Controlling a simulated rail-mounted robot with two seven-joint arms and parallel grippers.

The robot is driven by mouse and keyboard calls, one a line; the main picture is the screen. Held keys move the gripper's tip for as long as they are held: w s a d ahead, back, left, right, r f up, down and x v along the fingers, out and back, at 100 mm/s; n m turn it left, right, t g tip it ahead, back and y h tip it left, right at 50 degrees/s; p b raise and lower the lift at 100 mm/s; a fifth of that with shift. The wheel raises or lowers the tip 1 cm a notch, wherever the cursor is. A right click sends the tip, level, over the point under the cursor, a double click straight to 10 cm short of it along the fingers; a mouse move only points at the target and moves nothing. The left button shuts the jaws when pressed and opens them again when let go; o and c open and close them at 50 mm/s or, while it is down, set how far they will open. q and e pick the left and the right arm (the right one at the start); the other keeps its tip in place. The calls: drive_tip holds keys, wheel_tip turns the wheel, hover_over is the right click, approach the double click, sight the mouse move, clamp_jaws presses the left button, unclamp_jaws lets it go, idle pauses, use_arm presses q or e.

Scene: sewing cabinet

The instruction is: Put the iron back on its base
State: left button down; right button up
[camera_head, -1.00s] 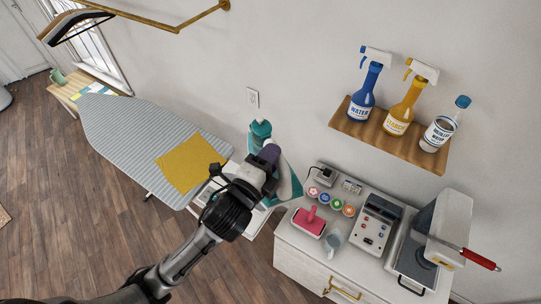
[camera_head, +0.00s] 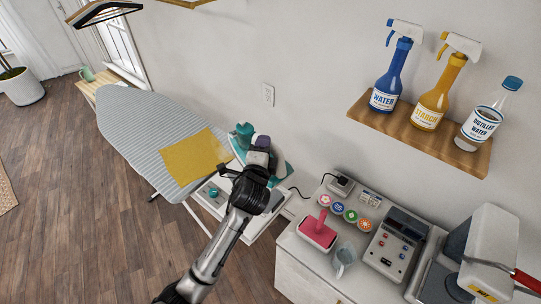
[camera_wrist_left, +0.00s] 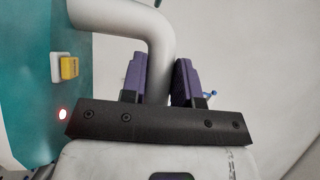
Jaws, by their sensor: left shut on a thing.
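The teal and white iron (camera_head: 244,134) is at the right end of the ironing board, partly hidden behind my left gripper (camera_head: 261,145). In the left wrist view the gripper's purple pads (camera_wrist_left: 158,82) are shut around the iron's pale curved handle (camera_wrist_left: 120,22). The iron's teal body (camera_wrist_left: 25,95) shows there with a yellow button and a lit red light. A white stand (camera_head: 257,222) at the board's end lies below the gripper, mostly covered by it. I cannot tell whether the iron touches it. My right gripper is out of view.
The striped ironing board (camera_head: 135,118) carries a yellow cloth (camera_head: 190,155). Bottles stand on a wall shelf (camera_head: 420,138) above.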

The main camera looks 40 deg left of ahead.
use_arm(q)
drive_tip(key=w+a+f+n+y+b, duration=0.1)
drive_tip(key=a+f+b, duration=0.1)
drive_tip(key=f+b, duration=0.5)
drive_tip(key=w+a+f+g+y+b, duration=0.1)
drive_tip(key=f+b, duration=0.6)
drive_tip(key=f, duration=0.7)
drive_tip(key=shift+w+a+f+n+y+b, duration=0.35)
drive_tip(key=shift+w+a, duration=0.35)
drive_tip(key=shift+a, duration=0.4)
drive_tip(key=shift+f+b, duration=0.5)
drive_tip(key=shift+f, duration=0.15)
drive_tip(key=c, duration=0.9)
unclamp_jaws()
drive_tip(key=shift+w+f, duration=0.1)
drive_tip(key=shift+o, duration=0.6)
